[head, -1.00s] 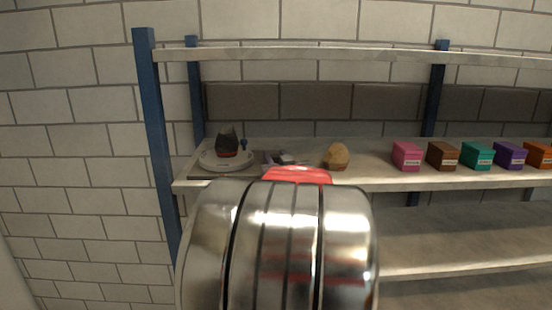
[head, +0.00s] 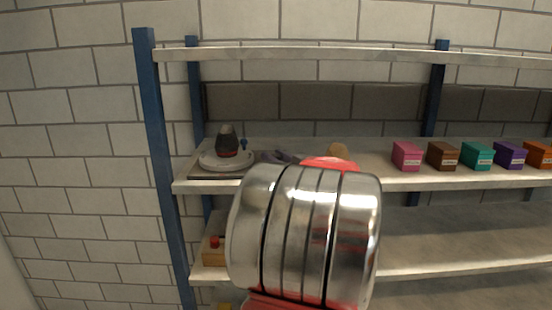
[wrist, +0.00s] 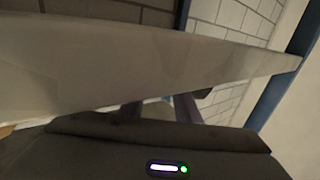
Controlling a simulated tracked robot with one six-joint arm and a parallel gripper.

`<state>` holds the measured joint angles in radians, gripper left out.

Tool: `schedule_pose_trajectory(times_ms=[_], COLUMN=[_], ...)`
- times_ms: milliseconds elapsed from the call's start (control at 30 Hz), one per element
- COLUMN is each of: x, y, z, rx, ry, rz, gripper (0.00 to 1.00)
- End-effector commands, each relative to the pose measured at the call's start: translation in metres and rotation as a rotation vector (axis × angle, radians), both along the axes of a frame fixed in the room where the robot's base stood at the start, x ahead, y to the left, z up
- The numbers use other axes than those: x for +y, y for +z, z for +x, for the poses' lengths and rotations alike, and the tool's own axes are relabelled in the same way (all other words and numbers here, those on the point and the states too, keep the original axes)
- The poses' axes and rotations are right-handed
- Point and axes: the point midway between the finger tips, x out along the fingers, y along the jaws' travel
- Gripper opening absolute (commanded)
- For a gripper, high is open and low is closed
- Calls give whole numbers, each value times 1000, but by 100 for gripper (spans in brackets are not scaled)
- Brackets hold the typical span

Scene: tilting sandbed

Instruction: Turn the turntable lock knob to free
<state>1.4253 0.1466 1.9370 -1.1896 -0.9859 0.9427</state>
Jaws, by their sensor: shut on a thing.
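The turntable (head: 213,167) is a pale round plate on a dark base at the left end of the middle shelf. A dark rounded object with a red band (head: 227,140) stands on it, and a small blue piece (head: 243,143) shows behind its right side. My gripper (head: 272,156) shows as a small purple-grey shape just right of the plate, above the shelf. In the wrist view its dark fingers (wrist: 160,108) are close together near the pale shelf board, shut on what appears to be the lock knob. The knob itself is too hidden for its setting to be read.
A tan lump (head: 339,151) lies partly behind my arm. Pink (head: 406,156), brown, teal and other boxes line the shelf to the right. A wooden box with a red button (head: 214,250) is on the lower shelf. A blue post (head: 160,150) bounds the left.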

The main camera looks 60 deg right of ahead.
Motion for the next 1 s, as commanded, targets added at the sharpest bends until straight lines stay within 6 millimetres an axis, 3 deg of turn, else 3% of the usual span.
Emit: schedule_pose_trajectory(times_ms=[533,567,800,1000], x=[1,1,0,0], y=[-1,-1,0,0], z=[2,2,1,0], rx=[1,1,0,0], ry=[28,28,25,23], rz=[1,1,0,0], gripper=[7,31,48,48])
